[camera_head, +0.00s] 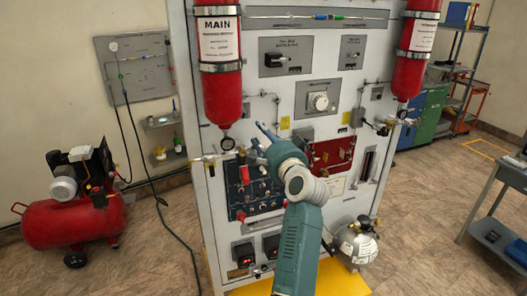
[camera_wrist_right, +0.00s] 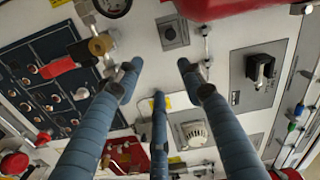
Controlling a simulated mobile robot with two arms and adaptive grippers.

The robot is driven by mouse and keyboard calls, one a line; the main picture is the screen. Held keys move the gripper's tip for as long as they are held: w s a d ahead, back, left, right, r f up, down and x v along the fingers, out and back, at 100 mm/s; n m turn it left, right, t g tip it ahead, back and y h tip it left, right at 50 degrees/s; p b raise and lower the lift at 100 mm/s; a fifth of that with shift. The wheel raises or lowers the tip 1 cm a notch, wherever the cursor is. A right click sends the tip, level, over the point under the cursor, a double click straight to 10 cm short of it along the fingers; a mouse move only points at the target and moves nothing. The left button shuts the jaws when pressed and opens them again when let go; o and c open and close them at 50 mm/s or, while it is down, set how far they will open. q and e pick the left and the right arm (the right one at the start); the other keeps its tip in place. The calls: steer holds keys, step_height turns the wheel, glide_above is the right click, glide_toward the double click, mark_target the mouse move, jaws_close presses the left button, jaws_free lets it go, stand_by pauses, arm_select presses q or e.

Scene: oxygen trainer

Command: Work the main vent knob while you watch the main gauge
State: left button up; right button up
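The red cylinder labelled MAIN (camera_head: 221,95) hangs on the panel's left side in the head view. A small round gauge (camera_head: 228,143) sits at its lower end; its reading is too small to make out. Below it are brass fittings (camera_head: 209,158). In the right wrist view a brass fitting (camera_wrist_right: 101,45) has a red handle (camera_wrist_right: 57,67). I cannot tell which part is the main vent knob. My right gripper (camera_head: 260,136) is just right of the gauge, before the panel. Its fingers (camera_wrist_right: 158,74) are spread and hold nothing. My left gripper is out of view.
A white knob (camera_head: 320,102) and a black knob (camera_head: 277,59) stick out of the panel. A second red cylinder (camera_head: 414,55) hangs at the right. A red compressor (camera_head: 70,215) stands on the floor at left, and a cart (camera_head: 505,185) at right.

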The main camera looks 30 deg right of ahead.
step_height(320, 180, up, 3)
steer(key=shift+f, duration=0.2)
stand_by(1.0)
